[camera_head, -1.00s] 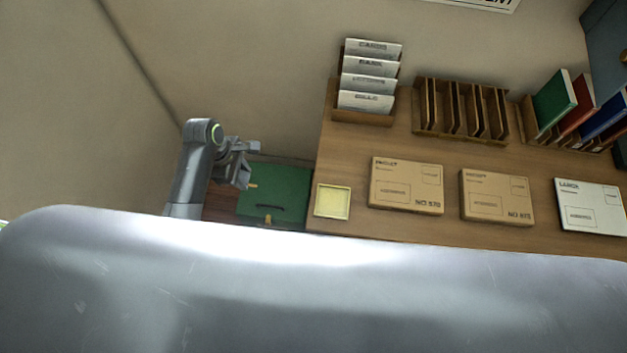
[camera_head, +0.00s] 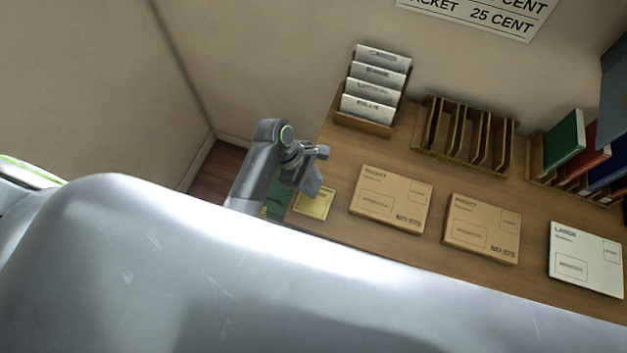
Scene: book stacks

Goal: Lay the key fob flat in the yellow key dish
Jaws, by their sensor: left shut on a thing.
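The yellow key dish (camera_head: 316,206) is a shallow square tray on the left end of the wooden desk. My left gripper (camera_head: 314,184) is beside and above the dish's upper left part and covers some of it. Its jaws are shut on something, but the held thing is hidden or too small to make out. I cannot pick out the key fob in this view. My right gripper does not show.
Two brown packets (camera_head: 391,199) and (camera_head: 482,229) and a white large envelope (camera_head: 586,260) lie right of the dish. A card rack (camera_head: 366,125), a wooden slotted rack (camera_head: 464,134) and several binders (camera_head: 564,141) stand behind. My own large grey body part fills the foreground.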

